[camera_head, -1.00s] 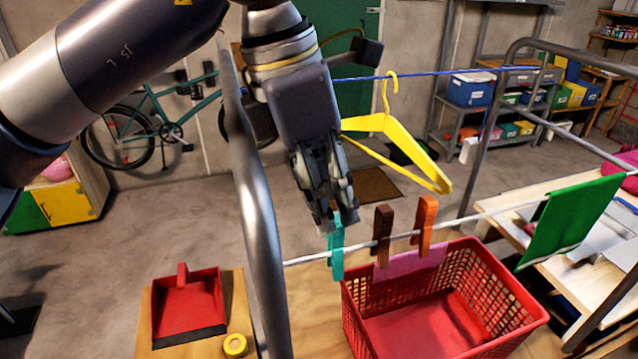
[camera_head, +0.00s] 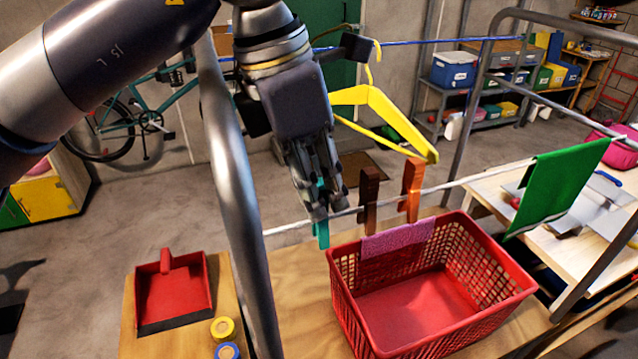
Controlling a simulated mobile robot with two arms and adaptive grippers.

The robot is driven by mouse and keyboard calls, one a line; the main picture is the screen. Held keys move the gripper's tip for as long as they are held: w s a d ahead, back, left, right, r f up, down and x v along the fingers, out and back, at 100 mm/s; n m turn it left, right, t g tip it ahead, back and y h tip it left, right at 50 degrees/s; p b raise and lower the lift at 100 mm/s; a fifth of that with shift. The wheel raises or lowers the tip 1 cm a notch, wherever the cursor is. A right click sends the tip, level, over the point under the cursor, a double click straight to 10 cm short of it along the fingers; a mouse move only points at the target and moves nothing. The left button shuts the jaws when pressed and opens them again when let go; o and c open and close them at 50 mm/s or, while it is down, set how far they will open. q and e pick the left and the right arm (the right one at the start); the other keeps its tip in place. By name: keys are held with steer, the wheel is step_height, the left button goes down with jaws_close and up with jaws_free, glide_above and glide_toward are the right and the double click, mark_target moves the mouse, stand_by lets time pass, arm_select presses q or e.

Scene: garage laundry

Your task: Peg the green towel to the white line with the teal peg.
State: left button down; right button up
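The green towel (camera_head: 556,187) hangs folded over the white line (camera_head: 453,184) at the right, with no peg visible on it. The teal peg (camera_head: 322,236) sits upright on the line near its left end. My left gripper (camera_head: 318,208) points down over the teal peg, with its fingers around the peg's upper part. The fingers hide much of the peg, and I cannot tell whether they are closed on it. My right gripper is not in view.
A brown peg (camera_head: 368,200) and an orange peg (camera_head: 411,191) hold a pink cloth (camera_head: 398,239) just right of the gripper. A red basket (camera_head: 345,315) stands below. Metal posts (camera_head: 236,180) frame the line. A yellow hanger (camera_head: 372,98) hangs behind on a blue line.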

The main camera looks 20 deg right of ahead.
arm_select(q)
steer(key=shift+r+p, duration=0.45)
steer(key=shift+r, duration=0.15)
steer(key=shift+r+p, duration=0.75)
steer(key=shift+r, duration=0.3)
steer(key=shift+r+p, duration=0.85)
steer(key=shift+r, duration=0.25)
